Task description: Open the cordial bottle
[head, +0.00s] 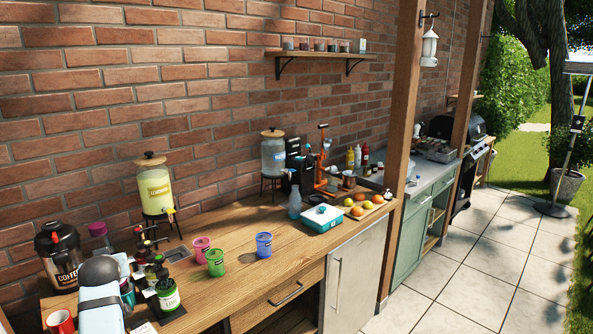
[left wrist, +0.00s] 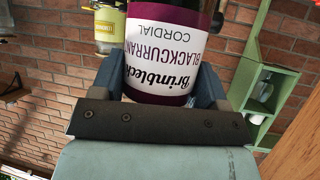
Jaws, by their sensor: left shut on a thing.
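The cordial bottle (left wrist: 165,60) has a purple and white label reading blackcurrant cordial. It sits between the two blue-grey fingers of my left gripper (left wrist: 163,88), which is shut on it. The label reads upside down in the left wrist view. The bottle's cap does not show there. In the head view my left gripper (head: 110,272) is low at the left, over the left end of the table. It hides most of what it holds. A purple-topped container (head: 98,238) shows just behind it; I cannot tell whether this is the held bottle. My right gripper is not in view.
Several small bottles (head: 168,296) stand close right of my left gripper. A coffee canister (head: 60,255) is at the left, with a red mug (head: 60,321) in front. Pink, green and blue cups and a lemonade dispenser (head: 154,188) stand further along. The wooden tabletop (head: 240,282) is clear at front centre.

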